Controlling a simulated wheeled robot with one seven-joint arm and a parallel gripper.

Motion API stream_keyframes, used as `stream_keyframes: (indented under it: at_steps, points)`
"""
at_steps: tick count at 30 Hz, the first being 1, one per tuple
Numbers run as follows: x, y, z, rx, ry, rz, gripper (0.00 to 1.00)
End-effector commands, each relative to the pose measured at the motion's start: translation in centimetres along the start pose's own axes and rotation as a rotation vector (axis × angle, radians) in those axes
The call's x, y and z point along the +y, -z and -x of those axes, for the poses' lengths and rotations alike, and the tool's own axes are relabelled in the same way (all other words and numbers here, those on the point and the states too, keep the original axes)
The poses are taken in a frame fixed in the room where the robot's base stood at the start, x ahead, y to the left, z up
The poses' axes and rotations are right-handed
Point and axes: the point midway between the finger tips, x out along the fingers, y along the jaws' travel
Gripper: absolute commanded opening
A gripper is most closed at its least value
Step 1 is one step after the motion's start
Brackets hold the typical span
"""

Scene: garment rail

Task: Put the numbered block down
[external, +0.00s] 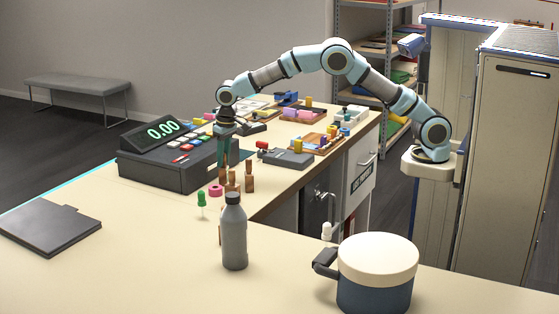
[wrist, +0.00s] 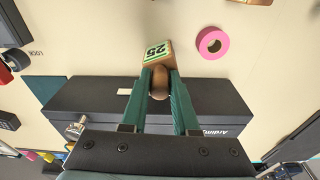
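The numbered block (wrist: 157,51) is brown wood with a green-framed face reading 25 and a rounded knob. In the wrist view it sits at the tips of the dark green fingers of my gripper (wrist: 160,82), which are closed in on both sides of the knob. In the external view my gripper (external: 222,158) points down beside the cash register, and the brown block (external: 222,176) shows just under its fingertips. Whether the block touches the counter cannot be told. Other similar brown blocks (external: 249,178) stand close to the right.
The black register (external: 180,165), its display reading 0.00, stands just left of my gripper. A pink ring (wrist: 212,43), also in the external view (external: 215,190), and a green pin (external: 201,199) lie nearby. A grey bottle (external: 234,235) and a pot (external: 376,275) stand in front.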

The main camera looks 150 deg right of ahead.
Motion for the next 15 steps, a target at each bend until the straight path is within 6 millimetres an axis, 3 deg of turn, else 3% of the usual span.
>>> stream_keyframes:
  at_steps: [1,7,15]
  points:
    - [-0.01,0.0,0.02,0.0,0.0,0.0,0.35]
    - [0.0,0.0,0.03,0.0,0.0,0.0,0.56]
    - [0.0,0.03,0.26,0.0,0.0,0.0,0.56]
